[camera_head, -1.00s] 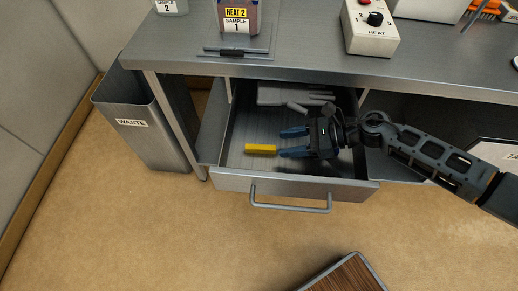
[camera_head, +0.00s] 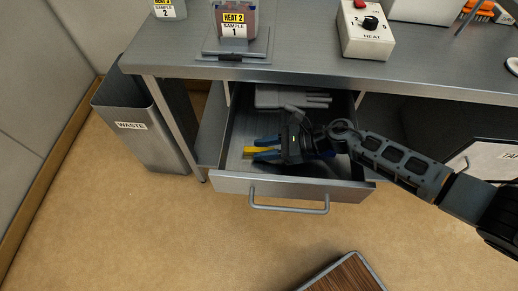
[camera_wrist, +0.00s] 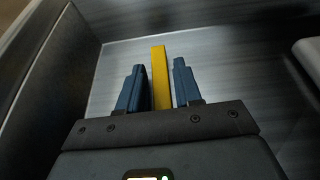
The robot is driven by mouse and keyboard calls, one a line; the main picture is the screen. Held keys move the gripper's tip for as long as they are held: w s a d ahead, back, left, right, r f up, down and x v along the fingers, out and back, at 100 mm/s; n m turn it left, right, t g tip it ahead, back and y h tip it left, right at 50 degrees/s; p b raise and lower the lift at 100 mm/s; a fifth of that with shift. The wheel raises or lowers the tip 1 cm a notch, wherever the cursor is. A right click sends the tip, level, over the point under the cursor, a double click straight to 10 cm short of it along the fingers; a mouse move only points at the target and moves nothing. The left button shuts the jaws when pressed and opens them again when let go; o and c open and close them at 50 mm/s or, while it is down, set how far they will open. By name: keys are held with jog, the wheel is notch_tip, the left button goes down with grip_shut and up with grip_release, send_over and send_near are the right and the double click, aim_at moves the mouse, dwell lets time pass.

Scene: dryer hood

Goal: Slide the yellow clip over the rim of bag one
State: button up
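The yellow clip (camera_head: 256,149) lies in the open drawer. In the wrist view the yellow clip (camera_wrist: 160,80) stands between the two blue fingers of my gripper (camera_wrist: 159,88), with a gap on each side. My gripper (camera_head: 264,149) is open around it in the head view, inside the drawer. Bag one (camera_head: 235,18), labelled "HEAT 2" and "SAMPLE 1", is upright on the bench at the top of the picture; its rim is cut off by the picture's edge.
The open drawer (camera_head: 235,184) has a front wall and side walls close around my gripper. On the bench (camera_head: 300,73) stand a heat control box (camera_head: 366,40) and a sample 2 bag (camera_head: 170,9). A waste bin (camera_head: 130,126) is at left.

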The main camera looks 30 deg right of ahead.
grip_shut()
